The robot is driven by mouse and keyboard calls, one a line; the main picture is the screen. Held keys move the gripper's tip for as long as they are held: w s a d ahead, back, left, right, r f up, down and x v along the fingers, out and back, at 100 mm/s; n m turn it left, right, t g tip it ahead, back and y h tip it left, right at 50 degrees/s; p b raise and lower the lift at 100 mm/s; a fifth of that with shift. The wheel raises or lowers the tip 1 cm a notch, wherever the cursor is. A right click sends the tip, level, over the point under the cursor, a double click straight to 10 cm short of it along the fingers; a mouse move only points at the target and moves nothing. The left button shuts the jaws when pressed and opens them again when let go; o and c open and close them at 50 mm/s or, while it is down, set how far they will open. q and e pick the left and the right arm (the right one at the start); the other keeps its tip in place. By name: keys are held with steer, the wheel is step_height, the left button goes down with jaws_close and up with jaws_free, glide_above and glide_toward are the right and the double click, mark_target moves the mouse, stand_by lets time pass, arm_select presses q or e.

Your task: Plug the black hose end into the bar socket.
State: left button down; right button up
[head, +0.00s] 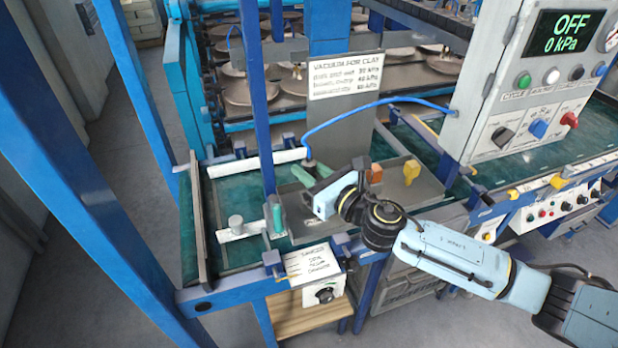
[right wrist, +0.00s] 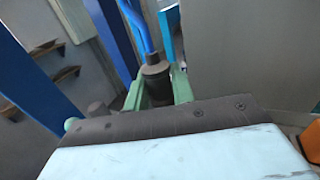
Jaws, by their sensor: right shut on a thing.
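The black hose end (head: 310,163) stands upright in the head view, with the blue hose (head: 345,112) rising from its top. My right gripper (head: 308,174) has green fingers and is shut on it, above the green table. In the right wrist view the black hose end (right wrist: 155,76) sits between the two green fingers (right wrist: 157,92); its lower tip is hidden. A pale bar (head: 245,231) lies to the left and nearer, with a grey upright fitting (head: 236,225) and a green piece (head: 275,216) on it. I cannot tell for sure which fitting is the socket. My left gripper is not in view.
A second pale bar (head: 255,163) lies farther back. Orange (head: 376,173) and yellow (head: 411,171) pieces stand right of my gripper. A blue post (head: 257,100) rises beside the bars. The control panel (head: 545,85) reads OFF, 0 kPa. Green table surface (head: 228,192) is free between the bars.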

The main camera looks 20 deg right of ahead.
steer(key=r, duration=0.3)
steer(key=r+p, duration=0.1)
steer(key=shift+d+r, duration=0.15)
steer(key=shift+d, duration=0.1)
steer(key=d, duration=0.8)
steer(key=shift+w+a+f+b, duration=0.1)
steer(key=shift+a+f+b, duration=0.05)
steer(key=shift+f+b, duration=1.65)
steer(key=shift+w+a+f+b, duration=0.15)
steer(key=shift+f+b, duration=1.15)
steer(key=shift+f, duration=0.85)
steer(key=shift+s+f+b, duration=0.1)
steer(key=shift+f+b, duration=0.35)
steer(key=shift+f, duration=0.1)
steer(key=o, duration=1.1)
steer(key=shift+c, duration=0.2)
